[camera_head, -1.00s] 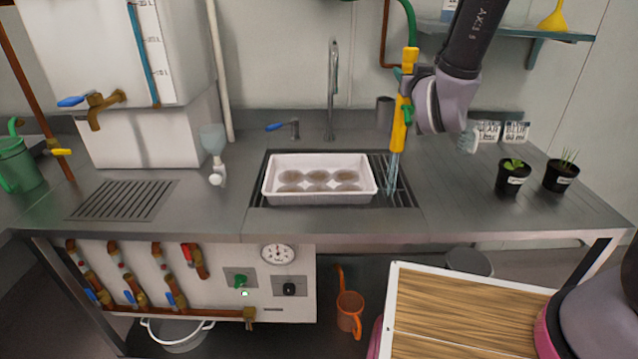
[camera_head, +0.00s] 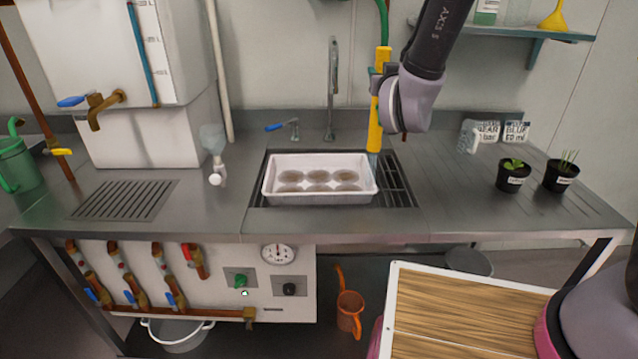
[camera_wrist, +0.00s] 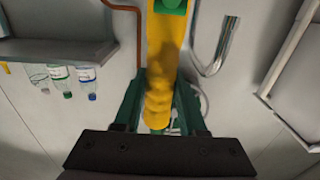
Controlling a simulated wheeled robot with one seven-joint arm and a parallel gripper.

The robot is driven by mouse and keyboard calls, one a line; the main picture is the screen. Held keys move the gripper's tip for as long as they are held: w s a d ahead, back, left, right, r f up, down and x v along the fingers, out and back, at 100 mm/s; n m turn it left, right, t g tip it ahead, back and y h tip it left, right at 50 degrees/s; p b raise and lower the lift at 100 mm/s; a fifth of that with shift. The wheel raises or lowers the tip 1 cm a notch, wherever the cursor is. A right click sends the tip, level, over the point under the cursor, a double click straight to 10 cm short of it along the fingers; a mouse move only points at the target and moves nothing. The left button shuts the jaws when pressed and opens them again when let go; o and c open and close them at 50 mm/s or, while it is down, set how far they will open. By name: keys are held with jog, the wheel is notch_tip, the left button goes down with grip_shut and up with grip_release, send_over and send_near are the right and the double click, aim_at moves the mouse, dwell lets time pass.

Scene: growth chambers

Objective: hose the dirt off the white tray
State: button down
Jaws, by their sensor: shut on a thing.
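The white tray (camera_head: 320,197) sits in the middle of the bench on the dark sink grate. Several brown dirt patches (camera_head: 318,176) show on its floor. My gripper (camera_head: 379,78) is shut on the yellow spray wand (camera_head: 375,125), which hangs nearly upright above the tray's right end. A green hose (camera_head: 383,20) runs up from its top. A pale bluish water stream (camera_head: 373,166) shows below the nozzle at the tray's right rim; its lower end is hidden. In the wrist view, the green fingers (camera_wrist: 160,108) hold the yellow wand (camera_wrist: 166,60) from both sides.
A curved tap (camera_head: 332,95) stands behind the tray. A blue-handled tap (camera_head: 285,128) and a clear bottle (camera_head: 214,150) stand to its left. Two potted plants (camera_head: 514,175) (camera_head: 562,175) stand at the right. The bench between the grate and the pots is clear.

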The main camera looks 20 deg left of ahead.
jog(key=shift+s+a, duration=0.25)
jog(key=shift+a, duration=0.7)
jog(key=shift+s+a, duration=0.3)
jog(key=shift+a, duration=0.6)
jog(key=shift+s+a, duration=0.25)
jog(key=shift+a, duration=0.7)
jog(key=shift+w+r, duration=0.1)
jog(key=shift+w, duration=0.15)
jog(key=shift+w+d, duration=0.15)
jog(key=shift+w, duration=2.7)
jog(key=shift+v, duration=2.95)
